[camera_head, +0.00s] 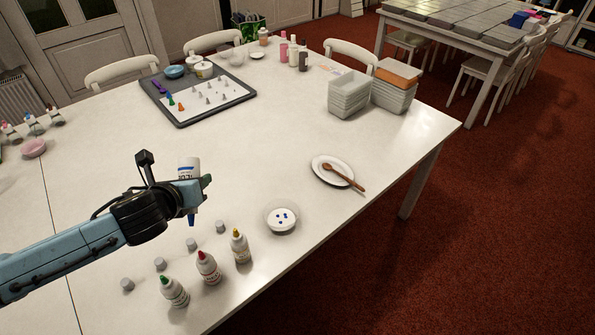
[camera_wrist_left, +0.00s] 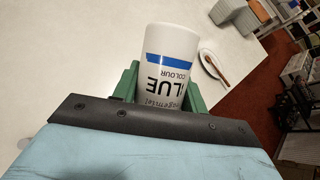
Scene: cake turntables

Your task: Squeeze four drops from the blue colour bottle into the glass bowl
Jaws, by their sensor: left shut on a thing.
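The blue colour bottle (camera_head: 188,168) is white with a blue band and is upside down, its blue tip pointing down. My left gripper (camera_head: 201,187) is shut on it above the table. In the left wrist view the bottle (camera_wrist_left: 172,68) sits between the green fingers, its label inverted. The glass bowl (camera_head: 282,229) stands on the table to the right of the bottle and slightly lower in the picture. It holds white contents with several small blue spots. The bottle's tip is apart from the bowl, to its left. My right gripper is not in view.
Green (camera_head: 174,292), red (camera_head: 208,268) and yellow-tipped (camera_head: 240,246) bottles stand near the front edge, with several small grey caps behind them. A white plate with a wooden spoon (camera_head: 342,177) lies right of the bowl. The table's middle is clear.

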